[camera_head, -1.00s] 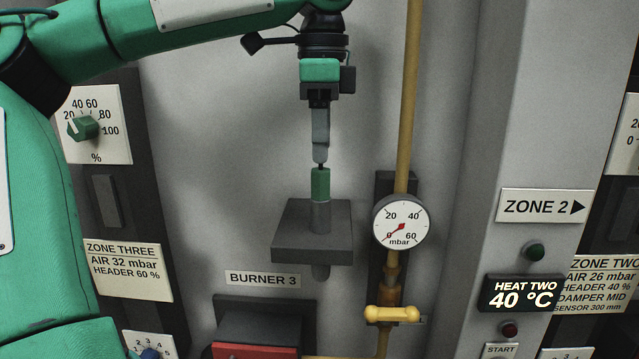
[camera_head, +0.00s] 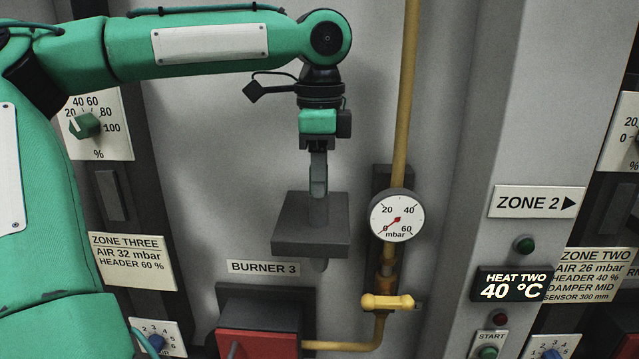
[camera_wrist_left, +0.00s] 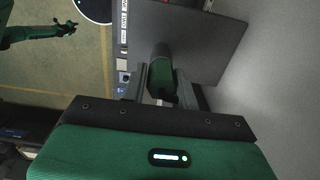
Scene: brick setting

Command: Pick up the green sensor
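The green sensor (camera_wrist_left: 161,74) stands upright on a dark grey bracket (camera_head: 292,222) on the wall panel. In the head view the fingers hide it; in the left wrist view its green body shows between them. My left gripper (camera_head: 318,192) points straight down with its fingertips at the bracket's top. In the left wrist view my left gripper (camera_wrist_left: 165,92) has one finger on each side of the sensor, spread apart, with a narrow gap visible at least on the left side. My right gripper (camera_wrist_left: 68,28) shows small at the upper left of the wrist view, empty-looking.
A yellow gas pipe (camera_head: 407,100) with a white pressure gauge (camera_head: 396,216) and a yellow valve handle (camera_head: 387,302) runs just right of the bracket. A red-fronted burner box (camera_head: 258,335) sits below.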

